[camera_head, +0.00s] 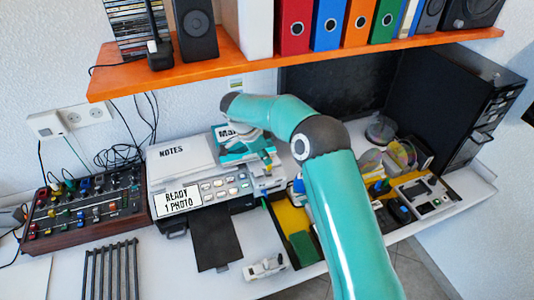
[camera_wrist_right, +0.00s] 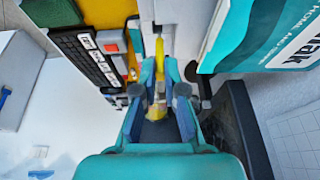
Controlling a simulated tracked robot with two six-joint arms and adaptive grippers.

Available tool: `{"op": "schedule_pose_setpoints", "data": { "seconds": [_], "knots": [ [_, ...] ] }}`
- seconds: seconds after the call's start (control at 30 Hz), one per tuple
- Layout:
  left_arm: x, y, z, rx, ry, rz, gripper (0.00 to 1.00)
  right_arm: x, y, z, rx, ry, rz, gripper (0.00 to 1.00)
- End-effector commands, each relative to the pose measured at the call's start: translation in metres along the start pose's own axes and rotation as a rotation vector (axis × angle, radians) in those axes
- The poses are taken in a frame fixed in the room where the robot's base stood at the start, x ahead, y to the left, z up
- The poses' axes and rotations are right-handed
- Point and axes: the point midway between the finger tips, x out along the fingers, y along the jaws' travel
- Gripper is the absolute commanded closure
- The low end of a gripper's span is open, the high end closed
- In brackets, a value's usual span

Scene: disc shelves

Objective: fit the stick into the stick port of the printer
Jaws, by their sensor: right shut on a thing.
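The printer (camera_head: 208,152) is a pale grey box with a button panel and a display reading "READY 1 PHOTO". My right gripper (camera_head: 268,180) is at its right front corner, partly hidden by my own teal arm. In the right wrist view my right gripper (camera_wrist_right: 158,92) is shut on a slim yellow piece, seemingly the stick (camera_wrist_right: 159,50), which points away from the fingers beside the printer's pale side. I cannot make out the stick port, nor whether the stick touches the printer. My left gripper is not in view.
An orange shelf (camera_head: 200,74) with binders and speakers hangs above. A mixer (camera_head: 85,212) stands left of the printer, a black tray (camera_head: 215,242) in front. A yellow organiser (camera_head: 292,218) lies right. A small white toy car (camera_head: 265,267) is near the front edge.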

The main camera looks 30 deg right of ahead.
Motion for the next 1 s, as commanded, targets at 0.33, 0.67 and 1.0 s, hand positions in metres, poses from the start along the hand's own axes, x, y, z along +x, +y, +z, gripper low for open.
{"op": "schedule_pose_setpoints", "data": {
  "seconds": [0.33,0.67,1.0],
  "knots": [
    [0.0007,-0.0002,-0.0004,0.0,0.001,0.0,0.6,0.0023,0.0004,0.0006,0.0,0.0,0.001,1.0],
    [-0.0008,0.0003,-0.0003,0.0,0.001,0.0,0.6,0.0016,0.0003,0.0014,-0.001,0.0,0.008,1.0],
    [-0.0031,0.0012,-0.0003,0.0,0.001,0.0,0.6,0.0015,0.0015,0.0028,-0.003,0.0,0.031,1.0]
  ]
}}
